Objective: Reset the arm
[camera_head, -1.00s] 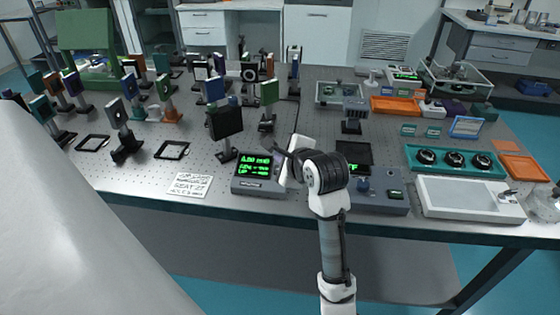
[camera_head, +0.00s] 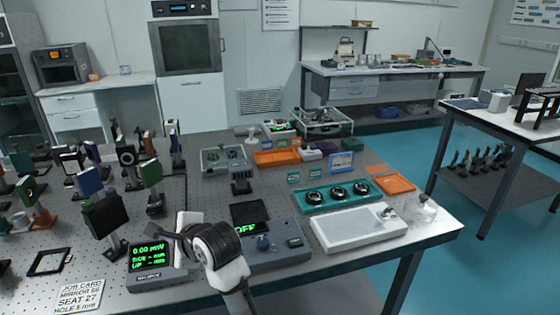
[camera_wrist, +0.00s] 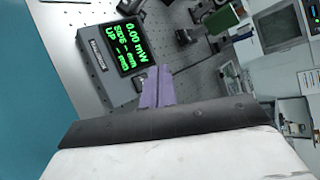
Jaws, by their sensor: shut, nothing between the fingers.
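My arm reaches up from the bottom of the head view, with a white and black wrist. My gripper (camera_head: 165,230) is at its upper left end, near the power meter (camera_head: 157,262), and its fingers are small and partly hidden there. In the wrist view the purple-grey fingers (camera_wrist: 156,88) are together with nothing between them. The meter (camera_wrist: 122,47) lies beyond them with a green "0.00 mW" readout. I cannot tell how high the gripper is above the table.
Optic mounts (camera_head: 105,215) crowd the left of the table. A controller box (camera_head: 276,250) reading "OFF" is right of my wrist. A white tray (camera_head: 358,228) and a teal tray (camera_head: 345,203) lie farther right. A job card (camera_head: 80,296) lies front left. Blue floor is open at right.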

